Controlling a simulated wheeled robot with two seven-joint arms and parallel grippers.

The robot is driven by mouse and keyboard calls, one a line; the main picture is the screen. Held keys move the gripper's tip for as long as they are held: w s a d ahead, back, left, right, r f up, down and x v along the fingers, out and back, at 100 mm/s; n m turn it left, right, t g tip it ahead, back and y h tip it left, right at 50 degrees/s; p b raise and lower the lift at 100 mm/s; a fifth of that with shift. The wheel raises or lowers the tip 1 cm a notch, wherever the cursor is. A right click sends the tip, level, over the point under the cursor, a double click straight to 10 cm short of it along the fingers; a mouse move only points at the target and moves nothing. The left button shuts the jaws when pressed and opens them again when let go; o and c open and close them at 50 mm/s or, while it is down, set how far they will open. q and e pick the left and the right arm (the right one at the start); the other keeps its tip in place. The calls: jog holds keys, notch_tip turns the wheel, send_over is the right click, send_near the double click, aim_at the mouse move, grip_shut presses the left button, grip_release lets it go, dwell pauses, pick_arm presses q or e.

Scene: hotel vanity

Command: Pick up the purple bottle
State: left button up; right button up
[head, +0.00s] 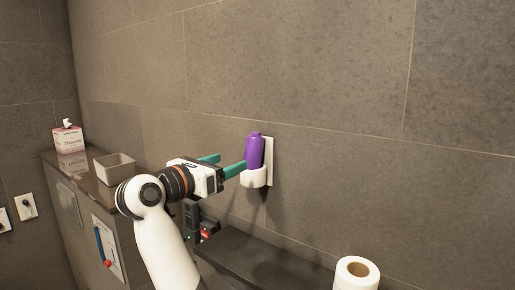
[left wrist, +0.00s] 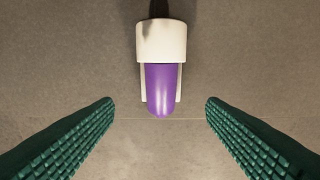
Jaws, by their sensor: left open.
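The purple bottle (head: 255,151) stands in a white wall holder (head: 254,178) fixed to the tiled wall. Its lower end is hidden inside the holder's cup. In the left wrist view the bottle (left wrist: 161,88) shows at the upper middle, below the white holder (left wrist: 161,42). My left gripper (head: 223,165) is open, with its green fingers pointing toward the wall at the bottle. In the left wrist view the open fingers (left wrist: 160,104) lie apart to either side of the bottle, with clear gaps and nothing between them gripped. My right gripper is not in view.
A dark ledge (head: 262,262) runs below the holder, with a toilet roll (head: 357,273) at the lower right. The wall around the holder is clear.

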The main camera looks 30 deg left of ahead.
aim_at(247, 155)
pick_arm(q)
jog(key=w, duration=0.3)
jog(key=shift+w+d+p, duration=0.25)
jog(key=shift+w+p, duration=0.05)
jog(key=shift+p, duration=0.1)
jog(key=w+p, duration=0.1)
jog(key=w, duration=0.2)
jog(key=shift+w+p, duration=0.6)
jog(key=shift+w, duration=0.65)
jog(key=shift+w+f, duration=0.1)
jog(key=shift+f, duration=0.05)
jog(key=c, duration=1.2)
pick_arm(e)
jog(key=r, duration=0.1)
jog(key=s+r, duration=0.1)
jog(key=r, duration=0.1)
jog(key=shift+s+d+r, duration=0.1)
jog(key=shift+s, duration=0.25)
